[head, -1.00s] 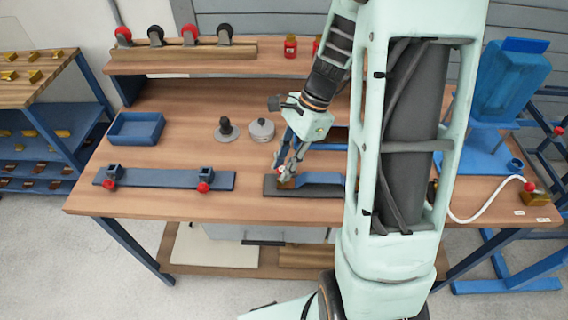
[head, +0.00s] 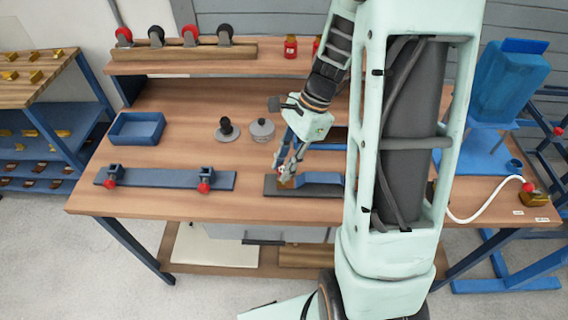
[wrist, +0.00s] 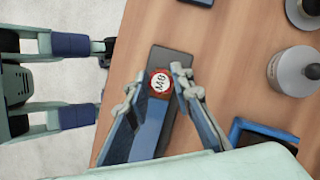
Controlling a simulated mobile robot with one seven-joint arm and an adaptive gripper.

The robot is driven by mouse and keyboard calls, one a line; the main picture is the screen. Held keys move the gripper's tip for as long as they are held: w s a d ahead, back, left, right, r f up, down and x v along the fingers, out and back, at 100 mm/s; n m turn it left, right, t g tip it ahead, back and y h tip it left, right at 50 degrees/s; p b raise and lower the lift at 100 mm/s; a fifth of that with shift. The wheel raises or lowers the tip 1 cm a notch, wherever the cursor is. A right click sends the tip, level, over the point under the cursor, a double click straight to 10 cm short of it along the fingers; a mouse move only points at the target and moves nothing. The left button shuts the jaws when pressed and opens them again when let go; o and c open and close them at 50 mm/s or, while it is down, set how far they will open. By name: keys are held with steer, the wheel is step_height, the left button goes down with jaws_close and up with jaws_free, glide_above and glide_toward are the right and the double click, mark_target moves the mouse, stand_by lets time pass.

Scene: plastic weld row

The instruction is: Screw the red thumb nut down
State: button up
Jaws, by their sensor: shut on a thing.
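The red thumb nut (wrist: 159,83) has a white top marked M8. It sits over a dark base plate (wrist: 172,58), at the end of a blue bar (wrist: 147,135). My gripper (wrist: 158,84) has one finger on each side of the nut and is shut on it. In the head view my gripper (head: 283,176) points down at the left part of the plate (head: 270,189), near the bench's front edge. Only a speck of red shows there; the fingers hide most of the nut. The nut's thread is hidden.
A blue rail with two red-knobbed clamps (head: 204,181) lies left of the plate. A blue tray (head: 136,128), a dark knobbed piece (head: 227,130) and a grey round pot (head: 262,130) stand behind. Bare bench (head: 180,150) lies between them.

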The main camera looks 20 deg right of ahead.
steer(key=shift+f, duration=0.15)
stand_by(0.3)
steer(key=shift+f+b, duration=0.4)
steer(key=shift+f, duration=0.15)
steer(key=shift+f, duration=0.2)
stand_by(0.6)
steer(key=shift+f, duration=0.25)
steer(key=shift+f, duration=0.4)
stand_by(1.3)
